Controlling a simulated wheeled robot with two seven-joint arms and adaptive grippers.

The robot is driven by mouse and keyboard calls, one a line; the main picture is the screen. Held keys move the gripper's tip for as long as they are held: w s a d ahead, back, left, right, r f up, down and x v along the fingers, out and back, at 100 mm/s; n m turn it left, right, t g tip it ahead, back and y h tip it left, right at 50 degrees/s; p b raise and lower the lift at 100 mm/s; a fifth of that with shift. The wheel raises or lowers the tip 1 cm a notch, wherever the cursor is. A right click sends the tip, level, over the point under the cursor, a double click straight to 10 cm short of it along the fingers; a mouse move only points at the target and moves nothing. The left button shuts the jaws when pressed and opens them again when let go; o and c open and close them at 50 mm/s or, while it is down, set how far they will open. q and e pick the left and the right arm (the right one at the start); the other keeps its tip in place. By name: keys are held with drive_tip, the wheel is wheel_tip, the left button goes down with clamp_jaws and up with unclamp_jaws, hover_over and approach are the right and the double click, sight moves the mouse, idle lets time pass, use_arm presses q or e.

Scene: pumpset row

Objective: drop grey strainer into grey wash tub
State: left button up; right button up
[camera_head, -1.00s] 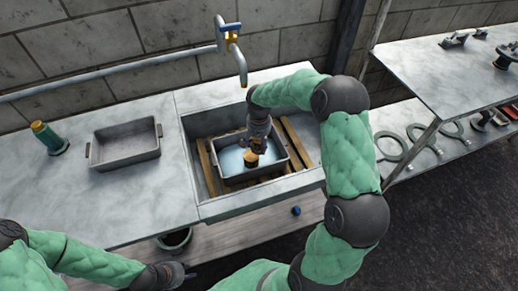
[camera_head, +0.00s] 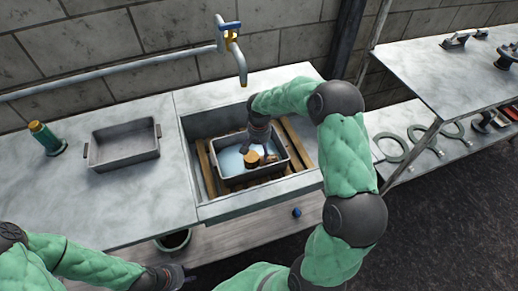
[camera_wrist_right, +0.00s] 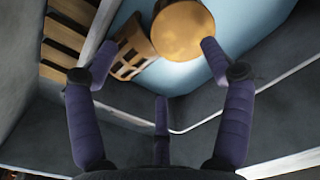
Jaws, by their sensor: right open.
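The strainer, with a round brass-coloured end (camera_head: 251,158) and a slotted body that looks tan in the wrist view (camera_wrist_right: 135,50), is inside the grey wash tub (camera_head: 228,180). The tub stands in the sink and holds pale blue water (camera_wrist_right: 235,45). My right gripper (camera_head: 264,155) reaches down into the tub, open, its fingers spread beside the strainer in the wrist view (camera_wrist_right: 158,58). Whether a finger touches the strainer I cannot tell. My left gripper (camera_head: 184,275) is low at the front, away from the tub; its jaw state is unclear.
The tub sits on wooden slats (camera_head: 295,140) inside the sink (camera_head: 240,207), under a tap (camera_head: 241,70). An empty grey tray (camera_head: 124,146) and a green cylinder with a brass top (camera_head: 47,140) stand on the left counter. Ring-shaped parts (camera_head: 390,148) lie on the right shelf.

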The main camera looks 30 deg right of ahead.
wheel_tip(320, 180, up, 12)
drive_tip(key=p, duration=0.4)
drive_tip(key=shift+r, duration=0.2)
idle(0.5)
